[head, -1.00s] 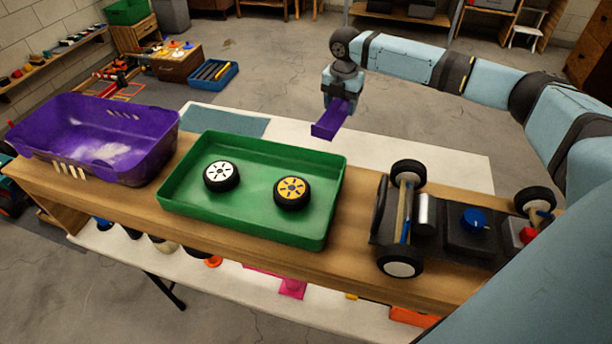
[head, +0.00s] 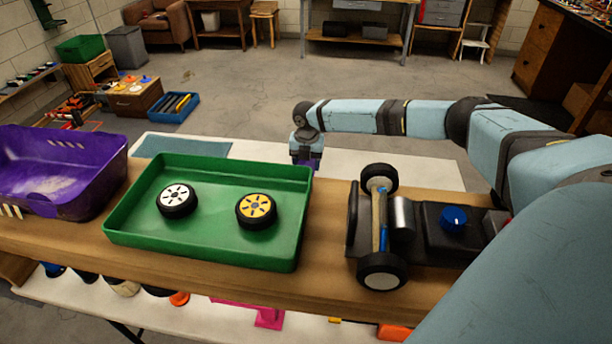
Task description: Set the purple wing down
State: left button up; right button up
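My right gripper (head: 306,152) hangs from the arm that comes in from the right. It is low over the white table behind the green tray, pointing down. The purple wing (head: 316,163) shows as a small dark purple patch at the fingertips, and the gripper appears shut on it. Most of the wing is hidden by the gripper and the tray's far corner. I cannot tell whether the wing touches the table. My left gripper is not in view.
The green tray (head: 131,215) holds a white-hubbed wheel (head: 177,199) and a yellow-hubbed wheel (head: 256,210). A purple car body shell (head: 60,165) lies at left, the car chassis (head: 430,232) at right. The white table (head: 400,172) is clear right of the gripper.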

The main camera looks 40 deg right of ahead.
jog(key=shift+f, duration=2.85)
jog(key=shift+f+b, duration=0.1)
jog(key=shift+b, duration=0.25)
jog(key=o, duration=1)
